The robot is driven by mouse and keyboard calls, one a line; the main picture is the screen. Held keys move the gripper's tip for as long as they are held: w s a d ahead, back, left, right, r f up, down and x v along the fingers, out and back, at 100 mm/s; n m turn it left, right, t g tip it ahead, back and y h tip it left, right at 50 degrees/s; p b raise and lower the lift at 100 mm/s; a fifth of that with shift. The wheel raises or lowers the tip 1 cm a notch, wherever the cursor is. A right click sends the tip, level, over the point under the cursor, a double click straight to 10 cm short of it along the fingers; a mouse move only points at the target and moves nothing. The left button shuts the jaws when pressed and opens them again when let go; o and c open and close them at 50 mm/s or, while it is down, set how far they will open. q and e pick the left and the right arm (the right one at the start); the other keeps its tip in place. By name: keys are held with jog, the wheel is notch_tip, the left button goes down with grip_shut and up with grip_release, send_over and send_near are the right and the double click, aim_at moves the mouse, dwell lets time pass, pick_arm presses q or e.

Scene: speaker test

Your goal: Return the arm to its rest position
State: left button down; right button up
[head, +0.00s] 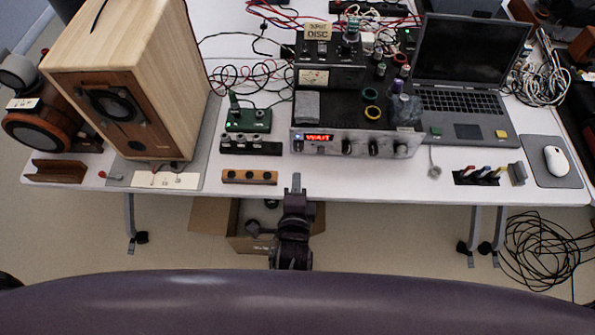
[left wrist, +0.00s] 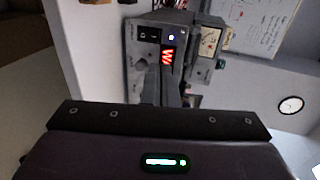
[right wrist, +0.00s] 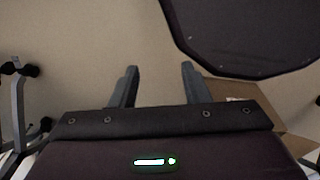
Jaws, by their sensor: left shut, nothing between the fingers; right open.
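My left gripper (head: 296,182) is at the front edge of the white table (head: 340,185), in front of the amplifier (head: 335,143) with the red lit display. Its fingers are shut with nothing between them. In the left wrist view the left gripper (left wrist: 172,85) points toward the amplifier (left wrist: 167,58), which appears turned sideways. My right gripper (right wrist: 158,70) shows only in the right wrist view. Its two fingers stand apart, empty, over bare floor. The right arm is not visible in the head view.
A wooden speaker (head: 130,80) stands on the table at the left. A laptop (head: 465,85) and a mouse (head: 557,160) are at the right. An open cardboard box (head: 212,215) is on the floor under the table. Coiled black cables (head: 540,250) lie at the lower right.

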pick_arm(q)
jog(key=shift+r+v, duration=0.2)
jog(key=shift+v, duration=0.75)
pick_arm(e)
jog(key=shift+s+a+f, duration=0.15)
jog(key=shift+s+a, duration=0.05)
jog(key=shift+s, duration=0.9)
pick_arm(q)
jog(key=shift+w, duration=0.15)
pick_arm(e)
jog(key=shift+w+d, duration=0.2)
jog(key=shift+d, duration=0.05)
